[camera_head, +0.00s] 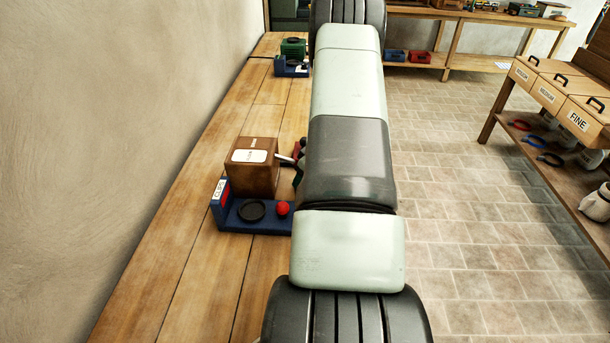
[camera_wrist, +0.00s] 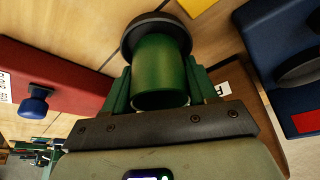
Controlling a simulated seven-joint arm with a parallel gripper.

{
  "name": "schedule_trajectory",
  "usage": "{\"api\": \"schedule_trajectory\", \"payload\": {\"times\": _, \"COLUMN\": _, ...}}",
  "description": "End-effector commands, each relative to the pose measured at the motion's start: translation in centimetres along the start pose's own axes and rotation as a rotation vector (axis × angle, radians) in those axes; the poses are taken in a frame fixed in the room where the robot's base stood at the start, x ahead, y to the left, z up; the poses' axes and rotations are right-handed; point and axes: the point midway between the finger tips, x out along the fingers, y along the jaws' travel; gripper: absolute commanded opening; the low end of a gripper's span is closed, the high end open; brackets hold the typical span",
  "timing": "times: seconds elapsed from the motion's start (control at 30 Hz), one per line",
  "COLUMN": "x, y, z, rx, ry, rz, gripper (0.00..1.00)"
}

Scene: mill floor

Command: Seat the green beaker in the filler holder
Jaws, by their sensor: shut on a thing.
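The green beaker (camera_wrist: 160,70) is in the wrist view, between the two green fingers of my gripper (camera_wrist: 159,85), which is shut on it. A wide black disc (camera_wrist: 150,28) is at the beaker's far end, over the wooden table; I cannot tell whether they are apart from the table. A blue holder (camera_head: 232,222) with a black ring, a red knob and a label stands on the table in the head view. A blue holder with a black round part also shows at the wrist view's upper right (camera_wrist: 262,40). My arm hides the beaker in the head view.
A brown box (camera_head: 252,178) with a white label stands just behind the near blue holder. A red holder (camera_wrist: 50,80) with a blue knob is left in the wrist view. Another blue holder (camera_head: 290,70) with a green box behind it stands farther back. Bare table lies between.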

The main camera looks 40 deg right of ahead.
Motion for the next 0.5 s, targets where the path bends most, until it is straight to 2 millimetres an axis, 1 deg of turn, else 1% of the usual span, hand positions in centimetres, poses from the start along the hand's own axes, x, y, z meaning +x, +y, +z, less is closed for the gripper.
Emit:
{"api": "schedule_trajectory", "payload": {"times": 0.17, "x": 0.34, "y": -0.02, "z": 0.11, "rx": 0.000, "ry": 0.001, "rz": -0.001, "gripper": 0.23}}
{"api": "schedule_trajectory", "payload": {"times": 0.5, "x": -0.14, "y": 0.02, "z": -0.10, "rx": 0.000, "ry": 0.001, "rz": 0.001, "gripper": 0.23}}
